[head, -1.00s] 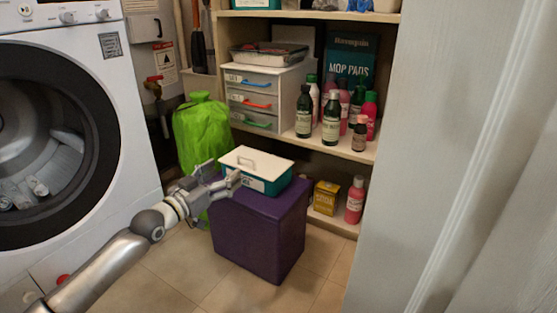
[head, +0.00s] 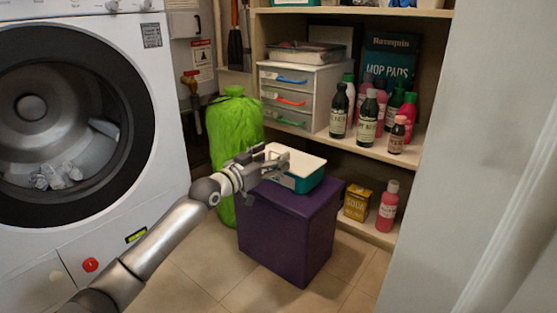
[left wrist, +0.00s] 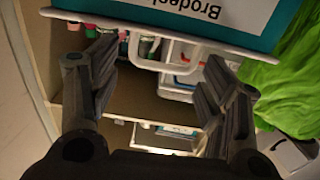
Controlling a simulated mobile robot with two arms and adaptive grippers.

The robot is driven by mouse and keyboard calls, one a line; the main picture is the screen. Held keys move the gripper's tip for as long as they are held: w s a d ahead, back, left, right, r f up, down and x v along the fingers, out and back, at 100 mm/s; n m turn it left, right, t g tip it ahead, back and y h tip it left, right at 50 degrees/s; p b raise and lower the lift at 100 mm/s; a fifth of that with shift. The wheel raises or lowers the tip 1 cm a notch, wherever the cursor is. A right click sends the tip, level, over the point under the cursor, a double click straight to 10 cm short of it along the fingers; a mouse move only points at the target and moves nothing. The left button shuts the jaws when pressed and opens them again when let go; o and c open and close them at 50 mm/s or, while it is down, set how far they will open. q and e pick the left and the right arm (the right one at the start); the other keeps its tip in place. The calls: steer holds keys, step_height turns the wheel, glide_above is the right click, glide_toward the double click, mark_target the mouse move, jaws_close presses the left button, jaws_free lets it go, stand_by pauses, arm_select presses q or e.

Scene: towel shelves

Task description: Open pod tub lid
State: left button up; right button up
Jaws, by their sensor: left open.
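The pod tub (head: 309,182) is teal with a white lid (head: 303,163). It sits on top of a purple box, and its lid looks closed. My left gripper (head: 276,160) is open at the tub's left side, level with the lid, and covers part of it. In the left wrist view the tub (left wrist: 262,20) is at the top with part of a label. The lid's pale rim (left wrist: 200,40) and its loop handle (left wrist: 150,64) show between the fingers of the open left gripper (left wrist: 163,72). I cannot tell whether the fingers touch the handle. My right gripper is not in view.
The purple box (head: 285,232) stands on the tiled floor. A green bag (head: 232,125) is behind my left gripper. Shelves with bottles (head: 368,118), a drawer unit (head: 292,98) and a yellow box (head: 356,203) are behind. A washing machine (head: 165,150) stands left, a pale panel (head: 455,130) right.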

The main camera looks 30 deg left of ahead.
arm_select(q)
steer(key=shift+w+d+b, duration=0.2)
steer(key=shift+w+b, duration=0.65)
steer(key=shift+w, duration=0.7)
